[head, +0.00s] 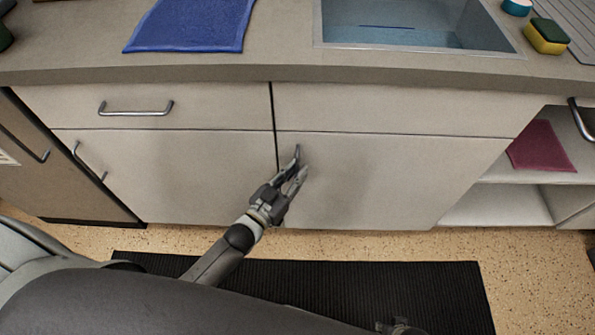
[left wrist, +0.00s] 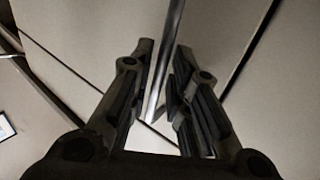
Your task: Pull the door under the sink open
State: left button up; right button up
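The door under the sink (head: 390,185) is a pale cabinet door below the blue-toned sink (head: 415,30). It looks shut, flush with the fronts around it. My left gripper (head: 300,160) is at the door's upper left, by the dark gap to the neighbouring door. In the left wrist view the door's metal bar handle (left wrist: 172,40) runs between the two fingers of my left gripper (left wrist: 164,58). The fingers stand apart with a narrow gap around the bar; a firm grip is not visible. A small dark part, perhaps my right gripper (head: 400,327), shows at the bottom edge.
A drawer (head: 190,105) and another door (head: 165,180) with bar handles are left of it. Open shelves with a red cloth (head: 540,146) are at the right. A black mat (head: 400,285) lies on the floor. A blue cloth (head: 190,25) and a sponge (head: 547,37) lie on the counter.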

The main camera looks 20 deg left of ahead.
pick_arm(q)
jog(key=shift+w+d, duration=0.2)
jog(key=shift+w, duration=0.3)
grip_shut()
